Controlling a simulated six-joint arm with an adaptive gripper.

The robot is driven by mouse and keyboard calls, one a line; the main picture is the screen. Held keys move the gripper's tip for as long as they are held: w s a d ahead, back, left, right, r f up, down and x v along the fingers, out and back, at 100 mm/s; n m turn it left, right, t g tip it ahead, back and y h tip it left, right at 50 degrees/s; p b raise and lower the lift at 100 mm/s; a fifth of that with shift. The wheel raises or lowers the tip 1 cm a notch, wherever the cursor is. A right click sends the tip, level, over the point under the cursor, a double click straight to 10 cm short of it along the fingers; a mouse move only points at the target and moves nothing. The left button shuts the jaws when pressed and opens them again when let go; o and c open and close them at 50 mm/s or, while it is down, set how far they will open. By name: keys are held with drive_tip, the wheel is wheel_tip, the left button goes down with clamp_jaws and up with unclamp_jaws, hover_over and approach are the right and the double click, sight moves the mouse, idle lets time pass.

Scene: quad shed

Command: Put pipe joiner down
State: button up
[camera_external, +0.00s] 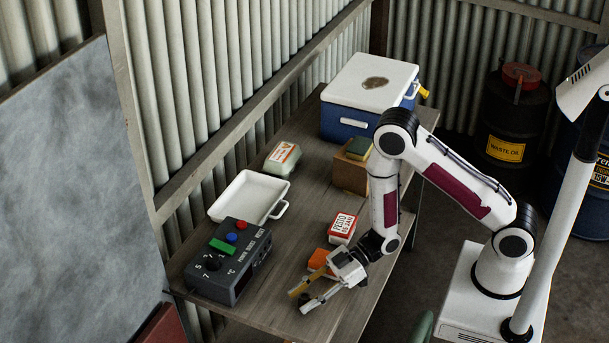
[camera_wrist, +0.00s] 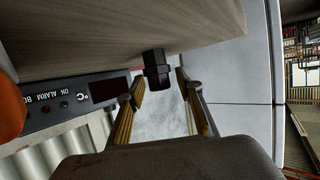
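A small black piece, which looks like the pipe joiner (camera_wrist: 157,70), shows in the wrist view between the tips of my gripper (camera_wrist: 160,86). A narrow gap shows on its right side, and it looks close to the left fingertip. It appears at the edge of the tabletop (camera_wrist: 90,40), but contact with the wood is hard to tell. In the external view my gripper (camera_external: 301,299) is low over the near end of the table (camera_external: 290,260), its fingers parted.
A grey control box (camera_external: 228,262) stands left of my gripper. An orange item (camera_external: 318,260) and a red-and-white box (camera_external: 342,228) are close behind it. Farther back are a white tray (camera_external: 232,197), a pale carton (camera_external: 282,158), a brown box (camera_external: 349,176) and a blue cooler (camera_external: 347,119).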

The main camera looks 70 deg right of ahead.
drive_tip(key=shift+r, duration=0.15)
drive_tip(key=shift+v, duration=6.05)
drive_tip(key=shift+w, duration=0.1)
